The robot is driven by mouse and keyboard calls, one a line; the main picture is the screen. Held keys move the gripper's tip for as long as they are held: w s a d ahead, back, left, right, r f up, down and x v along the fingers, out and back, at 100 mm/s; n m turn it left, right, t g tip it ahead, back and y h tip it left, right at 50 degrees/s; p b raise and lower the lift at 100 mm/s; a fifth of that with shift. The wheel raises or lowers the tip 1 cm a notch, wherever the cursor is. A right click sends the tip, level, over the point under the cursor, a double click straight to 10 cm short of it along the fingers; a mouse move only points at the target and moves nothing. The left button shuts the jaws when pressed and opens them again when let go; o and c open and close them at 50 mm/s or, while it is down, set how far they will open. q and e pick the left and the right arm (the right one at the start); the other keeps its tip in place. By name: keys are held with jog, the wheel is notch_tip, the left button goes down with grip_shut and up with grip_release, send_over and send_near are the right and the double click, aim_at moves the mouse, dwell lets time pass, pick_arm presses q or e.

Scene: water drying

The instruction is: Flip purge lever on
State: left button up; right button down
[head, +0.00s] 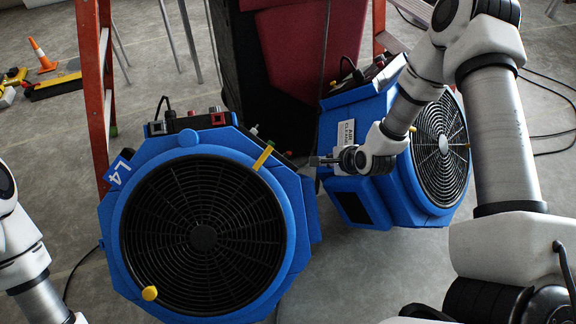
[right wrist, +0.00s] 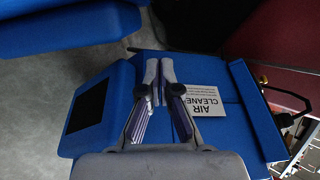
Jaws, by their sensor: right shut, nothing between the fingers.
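Two blue air machines stand on the floor. The left one (head: 112,235), marked L4, faces me with a round black grille. It has a yellow lever (head: 263,157) at its upper right and a yellow knob (head: 149,293) at its lower left. The right machine (head: 345,103) also shows in the right wrist view (right wrist: 215,70), with a white "AIR CLEANER" label (right wrist: 204,100). Which part is the purge lever I cannot tell. My right gripper (head: 315,160) is shut and empty beside the right machine's labelled side; its fingertips (right wrist: 160,66) lie over that side. My left gripper is out of view.
A dark bin with a red part (head: 305,60) stands behind the machines. Orange ladder legs (head: 92,90) rise at the left. An orange cone (head: 42,57) and yellow tools lie far left. Cables (head: 545,100) run on the floor at right. A floor gap separates the machines.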

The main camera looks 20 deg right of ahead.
pick_arm(q)
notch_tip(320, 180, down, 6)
jog(key=b, duration=0.5)
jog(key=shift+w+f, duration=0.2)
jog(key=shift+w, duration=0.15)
pick_arm(e)
jog(key=w+a+f, duration=0.1)
jog(key=w+f, duration=0.2)
jog(key=w, duration=0.2)
jog(key=w+a+f+m, duration=0.1)
jog(key=w+a+f, duration=0.1)
jog(key=w, duration=0.3)
jog(key=shift+w+a+f, duration=0.25)
jog(key=shift+w+f, duration=0.1)
jog(key=shift+f, duration=0.3)
